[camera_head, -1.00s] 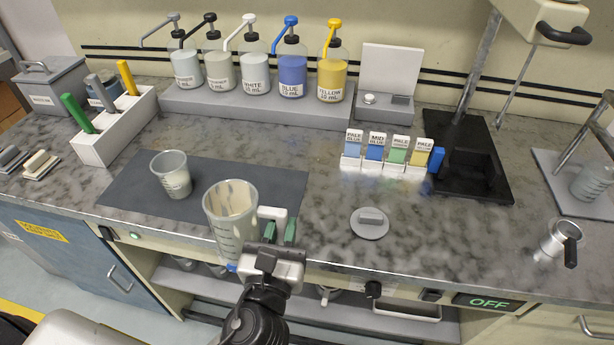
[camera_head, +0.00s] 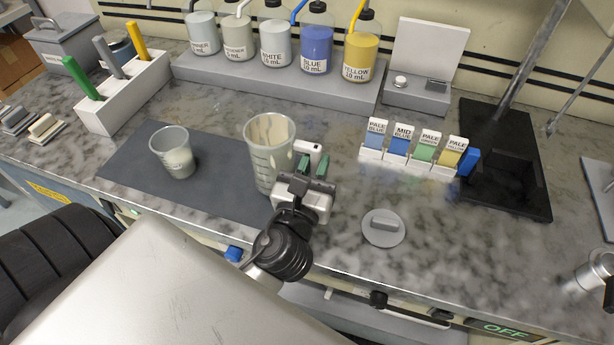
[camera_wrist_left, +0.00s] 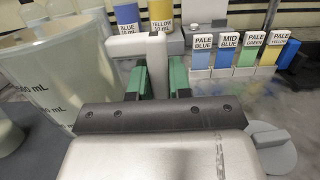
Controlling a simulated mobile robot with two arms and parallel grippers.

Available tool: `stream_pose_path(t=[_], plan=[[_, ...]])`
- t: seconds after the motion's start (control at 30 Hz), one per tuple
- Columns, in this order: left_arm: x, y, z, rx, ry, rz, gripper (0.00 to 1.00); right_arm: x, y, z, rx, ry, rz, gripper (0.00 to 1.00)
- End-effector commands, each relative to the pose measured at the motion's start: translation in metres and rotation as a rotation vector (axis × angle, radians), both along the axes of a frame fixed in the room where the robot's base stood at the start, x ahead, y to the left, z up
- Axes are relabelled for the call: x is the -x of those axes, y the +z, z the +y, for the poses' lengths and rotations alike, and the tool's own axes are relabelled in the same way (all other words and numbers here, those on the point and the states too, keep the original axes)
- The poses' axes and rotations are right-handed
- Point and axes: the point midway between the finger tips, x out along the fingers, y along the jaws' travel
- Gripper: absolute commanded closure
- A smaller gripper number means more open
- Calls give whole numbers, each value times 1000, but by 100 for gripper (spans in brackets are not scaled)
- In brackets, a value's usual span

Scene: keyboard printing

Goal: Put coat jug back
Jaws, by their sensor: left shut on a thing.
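The clear, graduated jug (camera_head: 268,155) is upright at the right end of the dark mat (camera_head: 225,187); I cannot tell whether its base touches the surface. My left gripper (camera_head: 314,168) is shut on the jug's pale handle, on the jug's right side. In the left wrist view the green finger pads of the gripper (camera_wrist_left: 158,82) sit either side of the handle, and the jug wall (camera_wrist_left: 65,75) fills the left. My right gripper is not in view.
A smaller cup (camera_head: 174,155) stands on the mat to the left. A grey round lid (camera_head: 383,229) lies to the right. Colour sample cards (camera_head: 398,142), pump bottles (camera_head: 316,50) and a brush holder (camera_head: 125,95) stand behind. Bare counter lies between the mat and the bottle shelf.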

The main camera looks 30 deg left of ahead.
Motion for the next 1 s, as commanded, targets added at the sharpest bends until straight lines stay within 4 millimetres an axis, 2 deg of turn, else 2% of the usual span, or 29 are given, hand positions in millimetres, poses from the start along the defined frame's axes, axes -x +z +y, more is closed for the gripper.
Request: stream_pose_path(t=[0.17, 0.43, 0.87, 0.9, 1.0], plan=[[-2, -10, 16, 0, 0, -2, 100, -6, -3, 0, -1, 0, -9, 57], [-2, -48, 17, 1, 0, 1, 100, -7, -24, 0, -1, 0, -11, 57], [-3, -53, 17, 1, -1, -1, 100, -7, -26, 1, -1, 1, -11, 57], [-3, -54, 17, 1, -1, 1, 80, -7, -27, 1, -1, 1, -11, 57], [-2, -53, 17, 2, -1, 1, 64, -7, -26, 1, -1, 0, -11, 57]])
